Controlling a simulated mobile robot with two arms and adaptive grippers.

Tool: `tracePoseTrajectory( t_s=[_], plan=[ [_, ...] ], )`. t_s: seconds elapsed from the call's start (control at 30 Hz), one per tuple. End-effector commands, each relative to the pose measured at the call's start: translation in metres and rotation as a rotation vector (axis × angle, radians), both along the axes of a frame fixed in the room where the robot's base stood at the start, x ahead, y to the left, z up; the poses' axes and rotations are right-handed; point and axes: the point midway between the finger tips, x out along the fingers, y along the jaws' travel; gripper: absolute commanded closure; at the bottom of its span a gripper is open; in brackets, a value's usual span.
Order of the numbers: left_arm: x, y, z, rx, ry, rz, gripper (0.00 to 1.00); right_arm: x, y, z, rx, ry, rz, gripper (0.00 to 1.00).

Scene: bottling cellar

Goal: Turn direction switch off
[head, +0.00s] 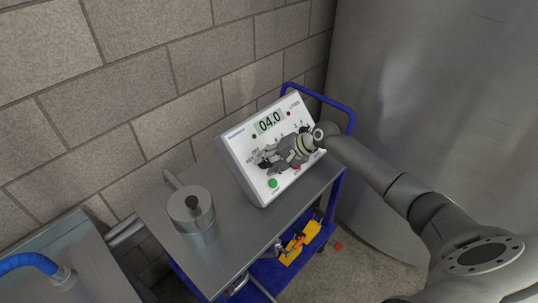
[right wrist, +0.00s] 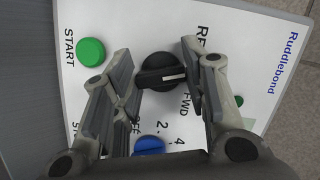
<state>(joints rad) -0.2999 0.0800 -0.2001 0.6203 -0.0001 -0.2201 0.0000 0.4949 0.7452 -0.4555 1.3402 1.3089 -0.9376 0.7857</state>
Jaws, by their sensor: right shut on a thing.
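The direction switch is a black knob (right wrist: 160,73) with a white pointer mark, on a white panel. In the right wrist view it sits between the two fingers of my right gripper (right wrist: 158,80), which is shut on it. The white mark points right, toward the right-hand finger, between a partly covered "RE" label and the "FWD" label. Any label behind that finger is hidden. In the head view my right gripper (head: 262,160) reaches across the front of the control box (head: 238,150) and hides the knob. My left gripper is not in view.
A green START button (right wrist: 90,52) and a blue knob (right wrist: 149,146) lie close to the fingers. The display (head: 270,121) reads 04.0. The box stands on a blue-framed steel cart (head: 235,235) beside a metal cylinder (head: 192,215). A block wall is behind, a large steel tank (head: 425,85) right.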

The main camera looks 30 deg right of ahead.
Motion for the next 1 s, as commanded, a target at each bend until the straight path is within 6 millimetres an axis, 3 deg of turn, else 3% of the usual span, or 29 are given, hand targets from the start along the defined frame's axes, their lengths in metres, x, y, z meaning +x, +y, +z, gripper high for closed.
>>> tracePoseTrajectory(
  t_s=[0.1,0.4,1.0],
  plan=[
    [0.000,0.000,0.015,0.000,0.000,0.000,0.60,-0.001,0.000,0.003,0.067,0.026,-0.065,0.83],
    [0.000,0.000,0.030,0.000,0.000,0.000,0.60,0.000,0.000,0.001,0.190,0.066,-0.182,0.83],
    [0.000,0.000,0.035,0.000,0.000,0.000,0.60,0.000,-0.001,-0.001,0.241,0.085,-0.232,0.83]
  ],
)
